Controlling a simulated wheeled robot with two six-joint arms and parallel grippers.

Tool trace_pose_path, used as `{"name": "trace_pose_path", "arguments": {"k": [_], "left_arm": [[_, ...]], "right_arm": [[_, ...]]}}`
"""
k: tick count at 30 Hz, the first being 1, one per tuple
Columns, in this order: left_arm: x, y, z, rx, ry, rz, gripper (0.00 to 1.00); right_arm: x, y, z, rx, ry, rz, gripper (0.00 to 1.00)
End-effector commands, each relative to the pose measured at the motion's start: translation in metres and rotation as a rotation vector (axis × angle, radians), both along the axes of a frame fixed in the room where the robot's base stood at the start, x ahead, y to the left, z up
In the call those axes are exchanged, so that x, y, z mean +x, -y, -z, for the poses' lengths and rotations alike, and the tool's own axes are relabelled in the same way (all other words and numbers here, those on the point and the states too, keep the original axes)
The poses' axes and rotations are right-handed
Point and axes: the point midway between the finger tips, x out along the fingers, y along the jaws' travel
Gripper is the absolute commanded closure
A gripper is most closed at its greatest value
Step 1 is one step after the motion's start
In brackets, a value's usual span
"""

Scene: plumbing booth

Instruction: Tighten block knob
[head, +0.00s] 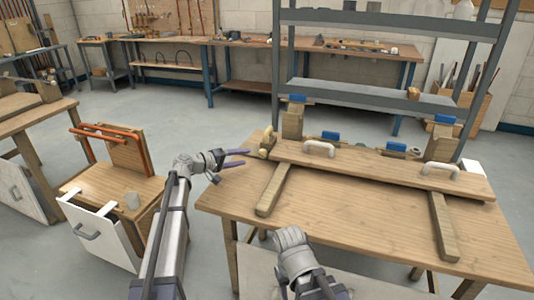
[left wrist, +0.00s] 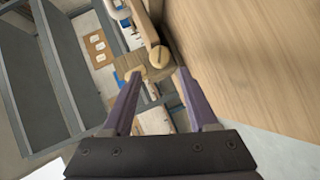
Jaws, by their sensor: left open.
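My left gripper (head: 236,158) is open, its two purple fingers pointing right toward the left end of a wooden board (head: 375,172) on the workbench. A small yellowish knob (head: 267,143) sits at that end, just beyond the fingertips. In the left wrist view, my left gripper (left wrist: 159,75) is spread and empty. A round tan knob end with a slotted brass centre (left wrist: 159,54) lies ahead, near the gap between the tips, and a wooden block shows behind it. I see no contact. Of my right arm only the grey wrist shows, at the bottom; its fingers are not visible.
A grey metal shelf (head: 370,95) rises behind. A small wooden cabinet (head: 110,182) stands left of my left arm.

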Motion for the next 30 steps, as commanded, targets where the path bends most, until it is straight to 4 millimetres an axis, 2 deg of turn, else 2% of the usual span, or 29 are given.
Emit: {"name": "trace_pose_path", "arguments": {"k": [10, 24, 30], "left_arm": [[0.006, 0.007, 0.003, 0.0, 0.0, 0.001, 0.41], [0.044, 0.055, 0.019, 0.0, 0.0, 0.001, 0.41], [0.046, 0.06, 0.019, 0.0, 0.0, 0.0, 0.41]], "right_arm": [[0.0, 0.0, 0.003, 0.0, 0.0, 0.0, 0.5], [0.0, 0.0, 0.019, 0.0, 0.0, 0.0, 0.5], [0.0, 0.0, 0.019, 0.0, 0.0, 0.0, 0.5]]}}
